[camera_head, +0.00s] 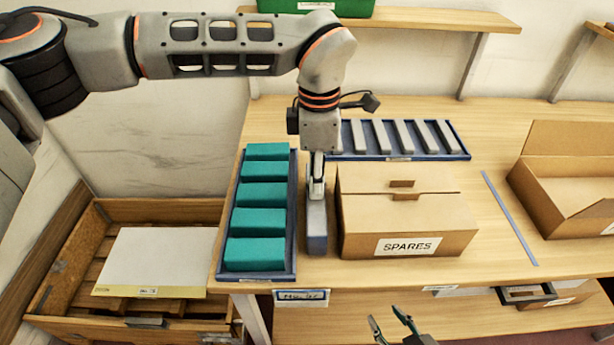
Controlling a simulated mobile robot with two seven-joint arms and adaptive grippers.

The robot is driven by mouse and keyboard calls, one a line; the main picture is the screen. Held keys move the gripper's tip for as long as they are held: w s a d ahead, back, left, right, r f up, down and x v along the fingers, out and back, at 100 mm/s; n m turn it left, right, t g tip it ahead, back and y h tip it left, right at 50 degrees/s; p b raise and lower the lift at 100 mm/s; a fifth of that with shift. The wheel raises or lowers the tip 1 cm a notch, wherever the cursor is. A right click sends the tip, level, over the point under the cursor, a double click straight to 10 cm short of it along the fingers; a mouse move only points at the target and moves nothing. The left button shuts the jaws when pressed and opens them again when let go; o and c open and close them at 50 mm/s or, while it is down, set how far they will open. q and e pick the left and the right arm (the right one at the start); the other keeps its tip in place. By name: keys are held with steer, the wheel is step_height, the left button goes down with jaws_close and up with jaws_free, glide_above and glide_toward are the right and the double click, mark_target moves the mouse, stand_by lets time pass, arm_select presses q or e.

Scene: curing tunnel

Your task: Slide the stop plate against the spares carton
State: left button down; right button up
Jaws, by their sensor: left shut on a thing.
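The stop plate appears to be the grey-blue upright block (317,228) on the table, between the blue tray of teal blocks and the spares carton. The spares carton (408,222) is a closed brown box with a SPARES label on its front. My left gripper (317,190) points down and is shut on the upper part of the stop plate. The plate stands just left of the carton's left side; a thin gap seems to show between them, but contact further back is hard to tell. My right gripper (386,318) is open and empty at the bottom edge, in front of the table.
A blue tray (292,215) with several teal blocks lies left of the plate. Behind the carton is a blue tray (467,152) of grey bars. A blue strip (510,218) and an open carton (562,190) are at right. A wooden crate (70,262) stands lower left.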

arm_select(q)
steer(key=d, duration=0.3)
steer(key=c, duration=1.6)
jaws_free()
steer(key=shift+c, duration=0.2)
step_height(320, 180, up, 12)
steer(key=shift+s, duration=0.1)
